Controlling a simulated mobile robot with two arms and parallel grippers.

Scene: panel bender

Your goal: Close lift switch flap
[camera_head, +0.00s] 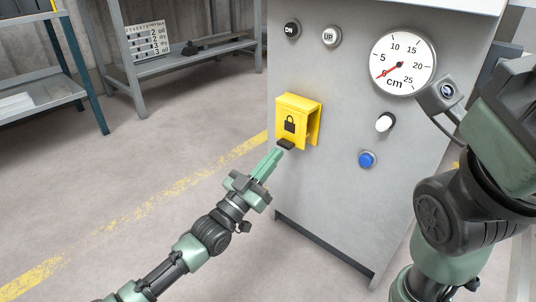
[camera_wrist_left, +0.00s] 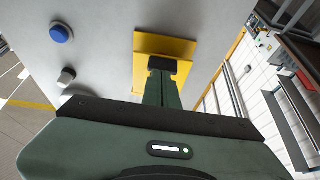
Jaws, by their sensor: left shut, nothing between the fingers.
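The yellow lift switch flap (camera_head: 296,108) with a padlock symbol is on the grey machine panel. It stands out from the panel, with a gap visible on its right side; any switch behind it is hidden. A small dark tab (camera_head: 286,144) is at its lower edge. My left gripper (camera_head: 279,153) is shut and empty, its green fingertips at the tab from below; I cannot tell if they touch. The left wrist view shows the flap (camera_wrist_left: 185,46) beyond the fingers, with the dark tab (camera_wrist_left: 171,65) at their tips. My right arm is at the right; its fingers do not show.
The panel also carries a dial gauge (camera_head: 403,63), a black-and-white knob (camera_head: 385,123), a blue button (camera_head: 367,159) and two round buttons at the top. Metal shelves stand at the back left. The floor left of the machine is clear, with a yellow line.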

